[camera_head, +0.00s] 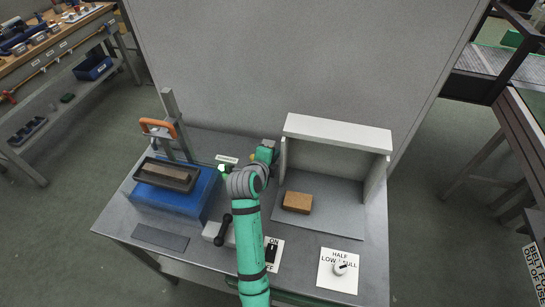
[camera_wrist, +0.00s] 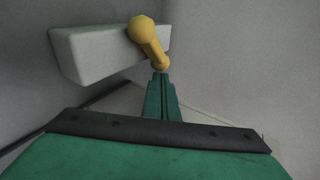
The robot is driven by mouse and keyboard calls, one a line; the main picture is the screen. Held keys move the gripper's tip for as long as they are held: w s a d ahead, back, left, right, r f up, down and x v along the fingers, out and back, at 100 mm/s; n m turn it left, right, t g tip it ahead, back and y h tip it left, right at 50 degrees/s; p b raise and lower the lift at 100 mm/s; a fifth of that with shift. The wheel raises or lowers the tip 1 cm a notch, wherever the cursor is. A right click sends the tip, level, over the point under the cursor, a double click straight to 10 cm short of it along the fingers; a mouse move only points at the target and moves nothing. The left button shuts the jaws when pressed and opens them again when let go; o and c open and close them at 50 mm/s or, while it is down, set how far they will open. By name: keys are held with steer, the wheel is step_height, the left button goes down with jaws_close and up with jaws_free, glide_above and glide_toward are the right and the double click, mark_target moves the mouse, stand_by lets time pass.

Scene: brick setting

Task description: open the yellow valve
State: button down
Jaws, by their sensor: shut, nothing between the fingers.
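The yellow valve handle (camera_wrist: 146,38) shows in the wrist view as a lever with a rounded knob, slanting down to the right. It is set at the front of a pale block (camera_wrist: 90,55). My gripper (camera_wrist: 160,78) is shut and empty, with its fingertips just below the lower end of the handle. I cannot tell whether they touch it. In the head view my arm reaches over the bench to its back, and my gripper and wrist hide most of the valve.
A wall stands behind.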

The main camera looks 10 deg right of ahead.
steer(key=shift+w+d, duration=0.3)
steer(key=shift+w, duration=0.15)
stand_by(0.5)
steer(key=shift+a, duration=0.15)
steer(key=shift+s, duration=0.15)
steer(key=shift+d, duration=0.2)
steer(key=shift+a, duration=0.15)
stand_by(0.3)
